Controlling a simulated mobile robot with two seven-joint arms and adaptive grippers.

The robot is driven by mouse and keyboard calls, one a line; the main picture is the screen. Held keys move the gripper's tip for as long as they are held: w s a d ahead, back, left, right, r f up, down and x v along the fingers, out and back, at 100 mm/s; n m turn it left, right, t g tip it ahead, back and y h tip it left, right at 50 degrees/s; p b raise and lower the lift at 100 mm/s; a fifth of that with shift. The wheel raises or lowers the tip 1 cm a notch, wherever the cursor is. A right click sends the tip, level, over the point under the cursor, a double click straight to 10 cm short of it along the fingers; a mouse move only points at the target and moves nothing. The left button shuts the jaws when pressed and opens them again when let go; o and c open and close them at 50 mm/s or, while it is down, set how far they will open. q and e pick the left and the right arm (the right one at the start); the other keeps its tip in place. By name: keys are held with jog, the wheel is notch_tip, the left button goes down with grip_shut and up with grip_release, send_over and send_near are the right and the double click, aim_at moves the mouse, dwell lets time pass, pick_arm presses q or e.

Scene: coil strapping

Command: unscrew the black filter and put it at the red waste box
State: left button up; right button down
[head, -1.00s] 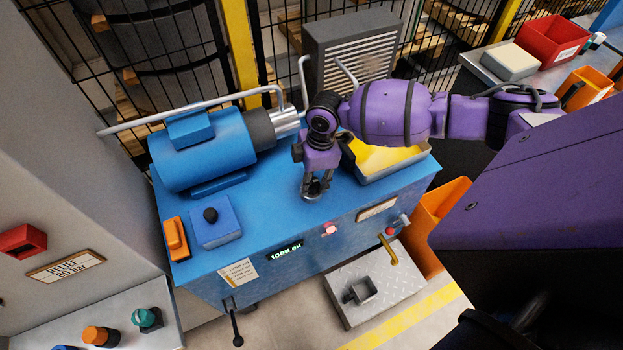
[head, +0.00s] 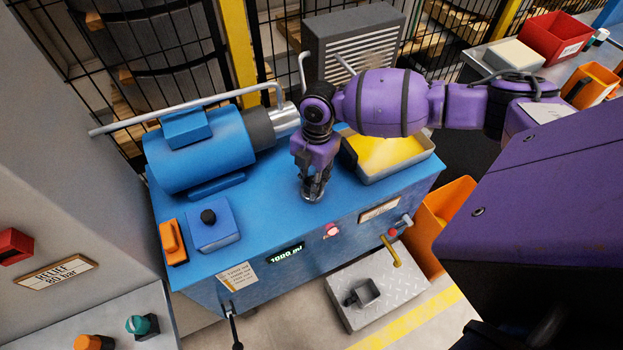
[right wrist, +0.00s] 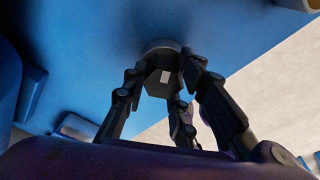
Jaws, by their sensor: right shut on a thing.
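My right gripper (head: 313,190) points down at the front part of the blue machine top (head: 270,215). Its fingers are shut around a small dark fitting that they mostly hide in the head view. In the right wrist view the gripper (right wrist: 172,100) closes around this black filter (right wrist: 158,82), a dark faceted body with a pale patch, with a grey round base (right wrist: 160,46) against the blue surface. A red box (head: 555,38) with a white label stands on the bench at the far right. My left gripper is not in view.
A yellow-filled tray (head: 428,158) sits just right of the gripper. A blue motor (head: 200,158) and a blue box with a black knob (head: 212,228) stand to the left. Orange bins (head: 590,85) and a pale box (head: 513,62) are near the red box.

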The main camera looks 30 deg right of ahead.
jog(key=n, duration=0.3)
jog(key=n+b, duration=0.1)
jog(key=shift+f+g, duration=0.25)
jog(key=shift+g, duration=0.05)
jog(key=n, duration=0.3)
jog(key=shift+s+r+n+h, duration=0.1)
jog(key=shift+n+h, duration=0.3)
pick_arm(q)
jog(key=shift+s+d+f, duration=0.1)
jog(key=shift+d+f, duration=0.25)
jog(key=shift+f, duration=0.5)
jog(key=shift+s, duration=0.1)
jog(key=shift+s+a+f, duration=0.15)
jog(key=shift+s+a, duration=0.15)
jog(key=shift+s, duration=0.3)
pick_arm(e)
jog(key=shift+n, duration=1)
